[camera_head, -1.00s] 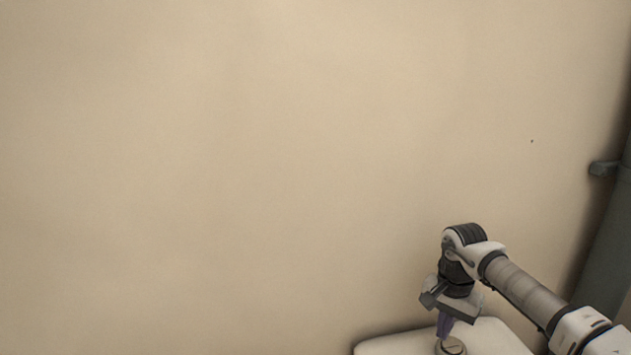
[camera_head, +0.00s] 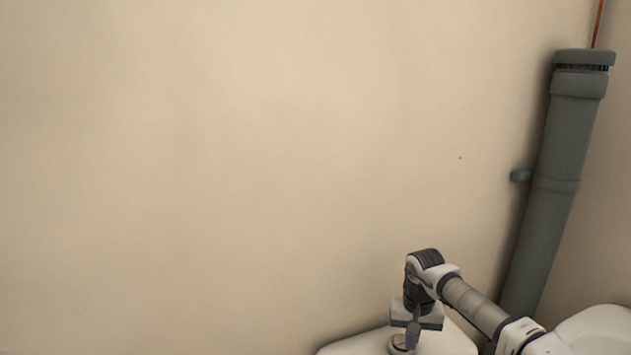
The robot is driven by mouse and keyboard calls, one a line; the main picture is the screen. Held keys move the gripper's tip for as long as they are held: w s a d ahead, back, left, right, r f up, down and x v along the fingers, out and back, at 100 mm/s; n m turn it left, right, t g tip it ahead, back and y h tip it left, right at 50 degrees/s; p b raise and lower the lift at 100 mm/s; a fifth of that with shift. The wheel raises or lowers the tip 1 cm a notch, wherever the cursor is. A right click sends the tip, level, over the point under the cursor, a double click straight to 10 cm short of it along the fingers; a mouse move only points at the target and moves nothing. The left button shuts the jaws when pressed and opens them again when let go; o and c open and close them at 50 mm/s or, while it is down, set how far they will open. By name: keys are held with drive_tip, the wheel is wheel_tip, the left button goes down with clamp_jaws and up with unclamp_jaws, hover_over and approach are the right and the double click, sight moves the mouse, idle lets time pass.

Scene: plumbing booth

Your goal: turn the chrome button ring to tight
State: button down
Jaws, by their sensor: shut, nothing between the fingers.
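The chrome button ring (camera_head: 401,345) shows as a small round fitting on top of the white cistern lid (camera_head: 350,345), at the bottom edge of the view. My gripper (camera_head: 411,346) points down at it from above, with its fingers shut and nothing seen between them. The fingertips are at or just over the ring; I cannot tell whether they touch it. The front of the ring is partly cut off by the frame's lower edge, and the fingers hide part of it.
A white rounded surface (camera_head: 600,325) is at the lower right. The beige wall (camera_head: 230,160) is bare.

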sight(409, 354)
drive_tip(key=shift+f+b, duration=1.25)
drive_tip(key=shift+f, duration=1.15)
drive_tip(key=shift+w, duration=0.25)
